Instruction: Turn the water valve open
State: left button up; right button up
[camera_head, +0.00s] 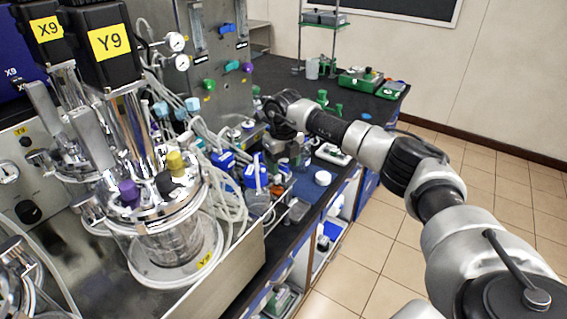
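A grey metal panel (220,45) stands behind the bioreactors. It carries small coloured valve knobs: a green one (208,84), a teal one (232,66), a purple one (247,68) and a blue one (227,28). I cannot tell which valve is the water valve, nor how far it is turned. My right arm reaches in from the lower right. Its dark gripper (284,140) is at the bench, below and right of the panel knobs. Its fingertips blend into the clutter, so opening and contact are unclear. My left gripper is out of view.
A glass bioreactor (165,215) with a steel lid, under the yellow Y9 label (108,41), fills the left. Loose clear tubes (230,190) and blue parts crowd the bench before my gripper. A green tray (360,82) sits farther back. The tiled floor (385,240) is clear.

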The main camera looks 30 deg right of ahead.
aim_at(284, 166)
notch_tip(284, 166, up, 11)
jog(key=b, duration=0.2)
jog(key=shift+f+b, duration=0.15)
jog(key=shift+b, duration=0.25)
dwell(0.5)
